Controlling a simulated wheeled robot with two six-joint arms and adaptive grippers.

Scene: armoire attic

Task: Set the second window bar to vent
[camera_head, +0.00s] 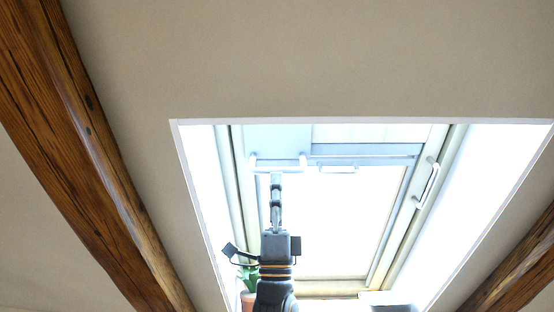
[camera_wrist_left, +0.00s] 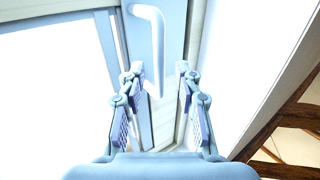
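A roof window shows in the head view, with a pale bar (camera_head: 262,162) at its upper left, a small light handle (camera_head: 337,170) right of that, and a white handle (camera_head: 428,185) on the right frame. My left gripper (camera_head: 277,182) reaches up from below, its fingers just under the pale bar. In the left wrist view, a white curved bar (camera_wrist_left: 151,40) hangs down between the two spread fingers of the left gripper (camera_wrist_left: 160,75), with gaps visible on both sides. Depth and contact are hard to tell. My right gripper is out of view.
The window sits in a deep bright recess with a white right reveal (camera_head: 490,190). A potted plant (camera_head: 248,280) stands at the lower left of the opening, close to my left arm. Wooden beams (camera_head: 90,150) run along both sides of the sloped ceiling.

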